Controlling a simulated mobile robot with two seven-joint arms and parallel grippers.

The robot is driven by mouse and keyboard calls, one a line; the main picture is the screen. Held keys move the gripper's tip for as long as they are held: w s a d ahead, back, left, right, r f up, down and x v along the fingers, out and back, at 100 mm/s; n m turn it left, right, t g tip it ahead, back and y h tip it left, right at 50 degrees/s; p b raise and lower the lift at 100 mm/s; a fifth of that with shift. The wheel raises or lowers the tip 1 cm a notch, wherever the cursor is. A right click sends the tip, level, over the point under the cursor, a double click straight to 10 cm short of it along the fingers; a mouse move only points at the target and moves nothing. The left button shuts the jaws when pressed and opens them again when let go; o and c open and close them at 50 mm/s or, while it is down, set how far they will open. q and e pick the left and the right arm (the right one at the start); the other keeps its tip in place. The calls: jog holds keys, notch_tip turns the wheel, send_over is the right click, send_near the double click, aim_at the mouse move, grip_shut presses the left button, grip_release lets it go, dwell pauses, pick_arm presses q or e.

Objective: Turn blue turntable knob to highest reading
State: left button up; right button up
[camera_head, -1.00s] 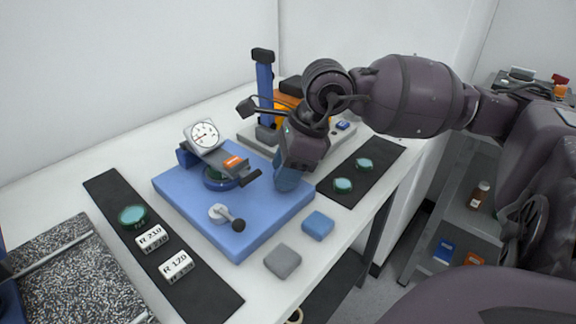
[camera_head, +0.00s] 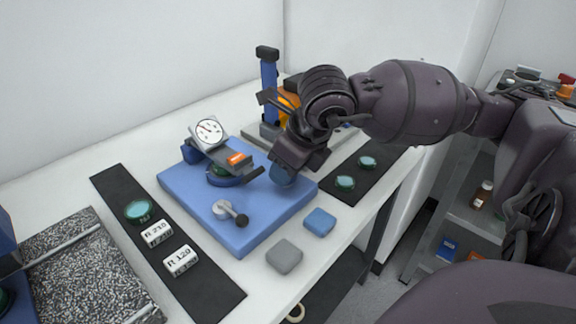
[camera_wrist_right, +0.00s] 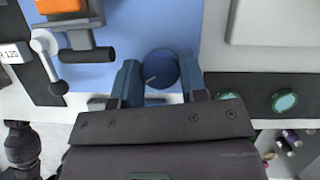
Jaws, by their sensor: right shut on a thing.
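The blue turntable knob (camera_wrist_right: 160,66) sits on the blue base plate (camera_head: 200,205), with a pale pointer line on its top. My right gripper (camera_wrist_right: 159,80) is shut on the knob, one finger on each side of it. In the head view the gripper (camera_head: 284,172) hides most of the knob at the plate's right side. A round white dial gauge (camera_head: 210,132) stands tilted over the plate; its needle is too small to read. My left gripper is not in view.
A crank with a black handle (camera_head: 240,219) stands at the plate's front. A blue block (camera_head: 320,221) and a grey block (camera_head: 284,256) lie right of it. Dark mats (camera_head: 205,288) with green discs and white labelled blocks flank the plate. A blue post (camera_head: 269,90) stands behind.

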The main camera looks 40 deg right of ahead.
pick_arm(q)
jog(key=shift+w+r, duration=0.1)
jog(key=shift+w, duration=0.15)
pick_arm(e)
jog(key=shift+f, duration=0.1)
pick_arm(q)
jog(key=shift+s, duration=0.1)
pick_arm(e)
jog(key=o, duration=0.8)
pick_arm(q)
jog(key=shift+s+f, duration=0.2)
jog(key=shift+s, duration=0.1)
pick_arm(e)
jog(key=shift+o, duration=0.4)
jog(key=shift+r, duration=0.2)
jog(key=shift+s+r, duration=0.15)
jog(key=shift+r, duration=0.15)
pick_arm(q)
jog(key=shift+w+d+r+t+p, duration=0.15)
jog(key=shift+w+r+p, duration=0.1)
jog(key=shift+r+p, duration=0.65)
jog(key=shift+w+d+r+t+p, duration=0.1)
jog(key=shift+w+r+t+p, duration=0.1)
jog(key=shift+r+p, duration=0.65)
pick_arm(e)
jog(key=v, duration=1)
